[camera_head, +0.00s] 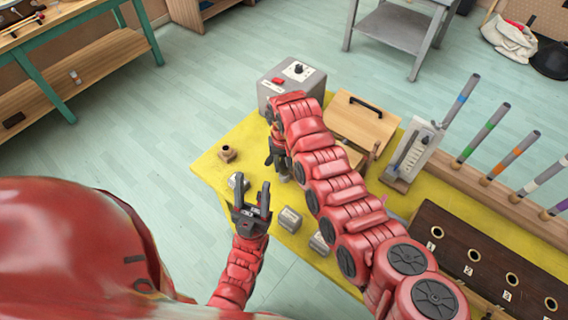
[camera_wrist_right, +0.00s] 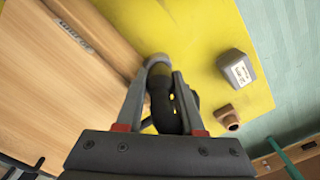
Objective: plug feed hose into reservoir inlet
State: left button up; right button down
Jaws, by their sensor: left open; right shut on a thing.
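My right gripper (camera_wrist_right: 160,82) is shut on a black, hose-like piece (camera_wrist_right: 163,105) in the right wrist view. The piece has a rounded grey end between the fingertips, and a thin dark loop curves beside it. In the head view my right gripper (camera_head: 276,155) is above the yellow table, partly hidden by its own red arm. My left gripper (camera_head: 252,204) is open and empty at the table's near left edge. A brown fitting with a round opening (camera_head: 227,153) stands at the table's left; it also shows in the wrist view (camera_wrist_right: 228,118). I cannot tell which part is the reservoir inlet.
Grey labelled blocks (camera_head: 290,219) lie near the left gripper. A grey upright device (camera_head: 413,153), coloured-band tubes (camera_head: 483,132) and a dark numbered panel (camera_head: 480,258) are at right.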

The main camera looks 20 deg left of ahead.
aim_at(283, 161)
jog(key=shift+f+b, duration=0.45)
jog(key=shift+f, duration=0.25)
jog(key=shift+c, duration=2.2)
grip_release()
jog(key=shift+r, duration=0.1)
jog(key=shift+w+r, duration=0.1)
jog(key=shift+r, duration=0.15)
notch_tip(283, 161, up, 4)
jog(key=shift+r+b, duration=0.15)
jog(key=shift+b, duration=0.7)
notch_tip(283, 161, up, 12)
jog(key=shift+r, duration=0.25)
jog(key=shift+a, duration=0.1)
